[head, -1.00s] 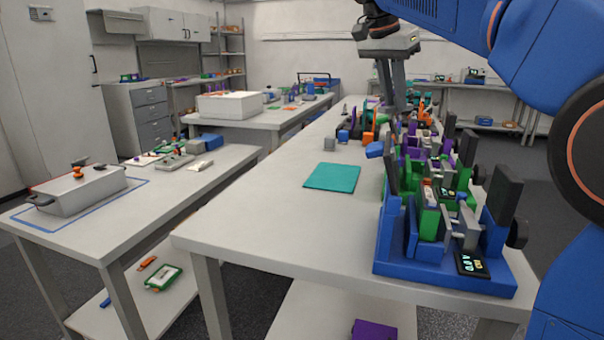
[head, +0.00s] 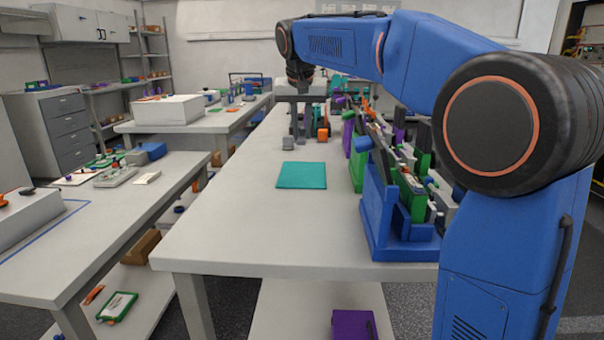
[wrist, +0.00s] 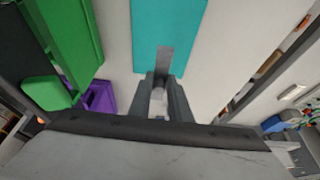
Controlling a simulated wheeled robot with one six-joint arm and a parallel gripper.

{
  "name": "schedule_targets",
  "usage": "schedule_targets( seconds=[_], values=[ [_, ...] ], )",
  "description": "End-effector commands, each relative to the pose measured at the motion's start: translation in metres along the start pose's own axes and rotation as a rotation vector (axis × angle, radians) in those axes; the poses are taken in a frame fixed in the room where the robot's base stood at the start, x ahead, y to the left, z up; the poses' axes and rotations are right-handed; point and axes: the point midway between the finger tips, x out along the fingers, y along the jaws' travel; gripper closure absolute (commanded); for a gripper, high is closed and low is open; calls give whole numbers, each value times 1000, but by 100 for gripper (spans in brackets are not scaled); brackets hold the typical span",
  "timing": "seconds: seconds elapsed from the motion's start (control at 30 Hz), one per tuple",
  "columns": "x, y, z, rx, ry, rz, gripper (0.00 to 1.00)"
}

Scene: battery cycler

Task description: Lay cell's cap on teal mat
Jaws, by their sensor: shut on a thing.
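The teal mat (head: 302,175) lies flat and bare on the long bench, and it also shows in the wrist view (wrist: 168,25). My gripper (head: 300,135) points down above the bench, beyond the mat's far edge in the head view. In the wrist view my gripper (wrist: 163,82) is shut on a small light-grey piece, which I take for the cap (wrist: 158,95); the fingers hide much of it. A grey strip at the fingertips overlaps the mat in that view. I cannot tell which cell the cap belongs to.
A small grey block (head: 288,143) stands on the bench near my gripper. A blue holder (head: 378,215) and several green and purple holders (wrist: 65,40) line the bench's right side. The bench left of and in front of the mat is clear.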

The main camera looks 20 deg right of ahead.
Motion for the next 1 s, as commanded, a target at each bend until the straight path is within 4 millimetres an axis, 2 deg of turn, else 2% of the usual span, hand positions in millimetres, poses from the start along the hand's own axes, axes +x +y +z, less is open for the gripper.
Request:
schedule_targets(
  seconds=[0.33,0.57,0.83,1.0],
  values=[
    [48,0,18,-21,2,-8,100],
    [62,-1,23,-20,3,-8,100],
    [92,-1,36,-20,2,-8,100],
    [96,-1,37,-20,3,-8,100]
  ],
)
